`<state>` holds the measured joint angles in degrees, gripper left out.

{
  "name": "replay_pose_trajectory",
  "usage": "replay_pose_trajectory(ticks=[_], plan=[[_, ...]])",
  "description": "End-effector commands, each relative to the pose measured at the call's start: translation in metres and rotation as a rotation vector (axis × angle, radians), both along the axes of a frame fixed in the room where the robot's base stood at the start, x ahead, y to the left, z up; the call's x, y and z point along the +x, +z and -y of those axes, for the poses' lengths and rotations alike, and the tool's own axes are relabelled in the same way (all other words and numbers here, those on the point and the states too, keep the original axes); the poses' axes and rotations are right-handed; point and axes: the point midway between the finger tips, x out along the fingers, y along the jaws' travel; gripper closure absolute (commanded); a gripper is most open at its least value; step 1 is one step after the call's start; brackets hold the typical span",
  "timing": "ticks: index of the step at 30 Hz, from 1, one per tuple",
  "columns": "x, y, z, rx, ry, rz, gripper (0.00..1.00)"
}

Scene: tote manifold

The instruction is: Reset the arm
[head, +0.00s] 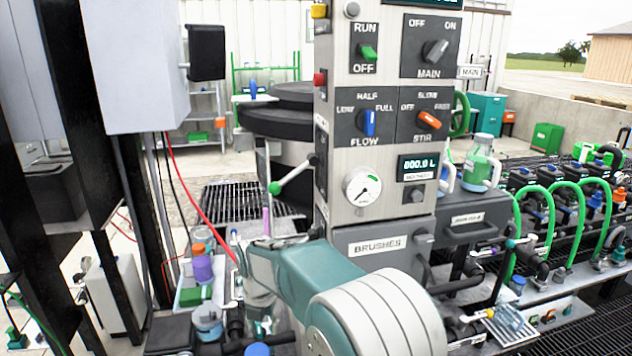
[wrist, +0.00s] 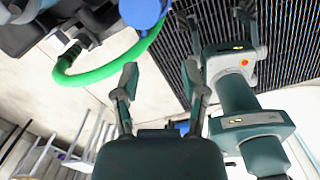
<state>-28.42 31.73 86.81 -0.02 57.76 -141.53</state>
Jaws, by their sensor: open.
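My gripper (wrist: 160,72) shows in the wrist view with its two fingers spread apart. Nothing sits between the fingers. Past them are pale floor and part of a dark slatted grate (wrist: 182,50). In the head view my teal and white arm (head: 312,278) reaches in from the bottom, in front of the control column. I cannot make out my gripper in the head view. A green hose (wrist: 102,78) curves to the left of the fingers in the wrist view, apart from them. A blue round part (wrist: 143,12) is at the top edge.
The control column (head: 385,225) with switches and a gauge stands behind my arm. A drawer marked BRUSHES (head: 378,246) is low on it. Bottles (head: 203,265) stand to the left. Green hoses (head: 567,225) and black valves crowd the right. A grey box (head: 145,65) hangs upper left.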

Motion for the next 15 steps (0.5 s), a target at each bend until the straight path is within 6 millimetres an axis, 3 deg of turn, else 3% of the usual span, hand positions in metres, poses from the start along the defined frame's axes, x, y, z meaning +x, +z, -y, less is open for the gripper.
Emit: replay_pose_trajectory(ticks=[8, 15], plan=[[-0.023, 0.065, 0.063, 0.07, -0.485, 0.052, 0.44], [-0.068, 0.117, 0.131, 0.178, -1.059, 0.091, 0.44]])
